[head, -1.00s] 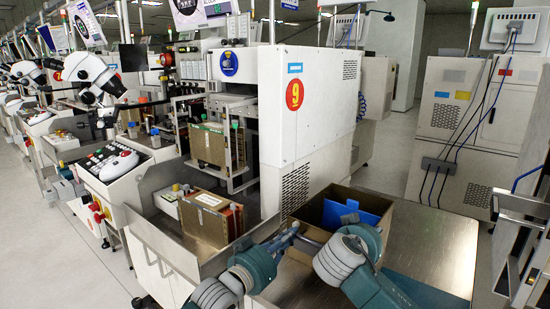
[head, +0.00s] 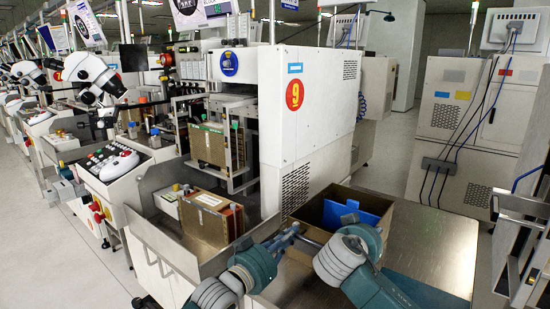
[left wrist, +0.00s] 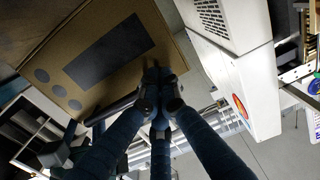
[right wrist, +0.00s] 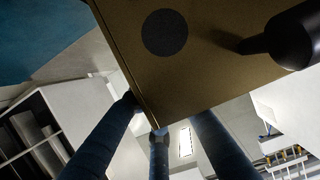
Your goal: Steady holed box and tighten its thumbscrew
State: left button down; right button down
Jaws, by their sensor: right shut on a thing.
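The holed box (head: 316,213) is brown and open-topped with blue inside. It stands on the metal bench in the head view. In the left wrist view its face (left wrist: 130,75) shows dark round marks and a dark rectangle. In the right wrist view its face (right wrist: 200,75) shows one dark round mark. My left gripper (head: 294,232) is at the box's near left side; its fingertips (left wrist: 160,88) bunch close together and their grip is unclear. My right gripper (right wrist: 160,118) is shut on the box's edge, its tips partly hidden. I cannot make out the thumbscrew for certain.
The metal bench top (head: 435,240) is clear right of the box. A white machine with a red number 9 (head: 310,110) stands behind. Another brown box (head: 203,222) sits in the tray at left. A dark cylinder (right wrist: 292,38) shows in the right wrist view.

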pick_arm(q)
jog(key=v, duration=0.6)
jog(key=shift+f, duration=0.45)
pick_arm(e)
jog(key=c, duration=1.6)
grip_release()
jog(key=shift+o, duration=0.2)
